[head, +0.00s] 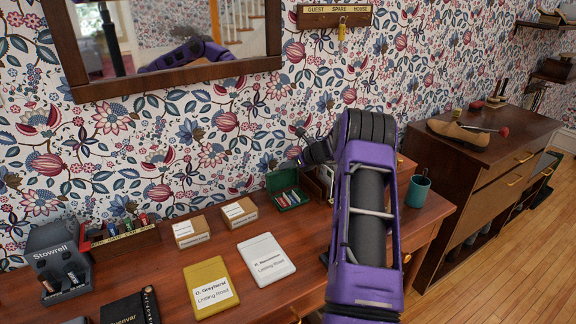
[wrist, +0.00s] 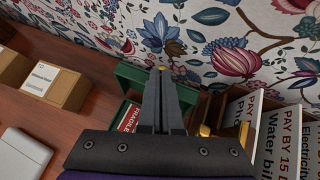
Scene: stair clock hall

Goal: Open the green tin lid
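The green tin (head: 293,206) stands on the wooden desk near the wall, left of my arm. Its lid (head: 282,178) is raised at the back, and red and pale contents show inside. In the wrist view, the raised green lid (wrist: 130,74) shows behind my fingers, and a red FRAGILE label (wrist: 127,117) shows to their left. My gripper (wrist: 162,73) has its two fingers together, with nothing seen between them. It is over the tin; whether it touches the lid I cannot tell. My fingers hide part of the tin.
Two small cardboard boxes (head: 239,212) stand left of the tin. White (head: 266,259) and yellow (head: 211,287) packets lie in front. A teal cup (head: 418,190) stands to the right. Upright bill cards (wrist: 285,135) are close right of my gripper. The flowered wall is right behind.

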